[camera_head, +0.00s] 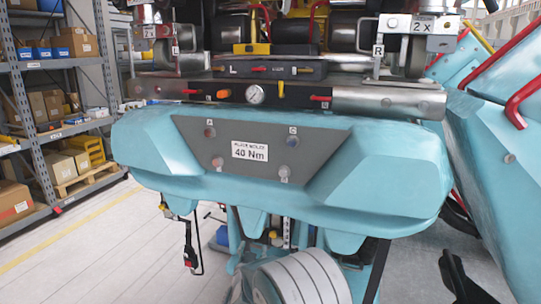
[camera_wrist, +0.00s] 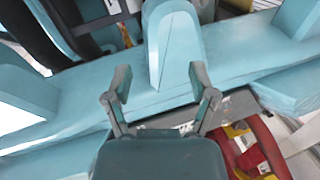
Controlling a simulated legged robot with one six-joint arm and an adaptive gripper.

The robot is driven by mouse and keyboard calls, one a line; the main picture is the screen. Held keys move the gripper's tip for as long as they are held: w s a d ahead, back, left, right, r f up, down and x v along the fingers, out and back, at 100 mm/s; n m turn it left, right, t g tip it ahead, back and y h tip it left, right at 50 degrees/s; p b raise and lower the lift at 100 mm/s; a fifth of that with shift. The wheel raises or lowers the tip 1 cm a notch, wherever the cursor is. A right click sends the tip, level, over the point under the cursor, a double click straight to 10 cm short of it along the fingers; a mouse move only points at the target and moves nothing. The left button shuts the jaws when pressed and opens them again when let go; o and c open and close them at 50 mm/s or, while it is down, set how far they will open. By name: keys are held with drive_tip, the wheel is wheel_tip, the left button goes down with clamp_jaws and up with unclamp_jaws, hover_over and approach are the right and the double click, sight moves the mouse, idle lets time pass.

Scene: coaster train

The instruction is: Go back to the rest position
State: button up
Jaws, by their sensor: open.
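My gripper (camera_wrist: 160,84) shows in the wrist view with its two fingers spread apart and nothing between them. Behind the fingers is a turquoise body with a raised ridge (camera_wrist: 174,40). I cannot tell the distance between the fingertips and this surface. In the head view, the turquoise coaster train (camera_head: 385,170) fills the middle. Its front has a grey panel (camera_head: 225,155) with a white "40 Nm" label (camera_head: 250,151). I cannot make out my gripper in the head view.
Above the panel are a pressure gauge (camera_head: 255,94) and several red and yellow levers. A grey shelf rack (camera_head: 62,62) with boxes stands at the left. A turquoise part with red handles (camera_head: 516,105) is close at the right. The floor (camera_head: 100,240) at lower left is clear.

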drive_tip(key=s+d+r+n+g+y, duration=0.1)
drive_tip(key=s+d+r+g+y, duration=0.15)
drive_tip(key=s+d+r, duration=0.35)
drive_tip(key=s+d+r+n+g+y, duration=0.2)
drive_tip(key=s+d+r+g, duration=0.1)
drive_tip(key=s+r, duration=0.4)
drive_tip(key=s+d+g+h, duration=0.1)
drive_tip(key=s+d+g, duration=0.2)
drive_tip(key=s, duration=1.1)
drive_tip(key=s+d+f+g+h, duration=0.1)
drive_tip(key=s+d+g, duration=0.3)
drive_tip(key=s+d, duration=0.5)
drive_tip(key=s, duration=0.5)
drive_tip(key=shift+f, duration=0.25)
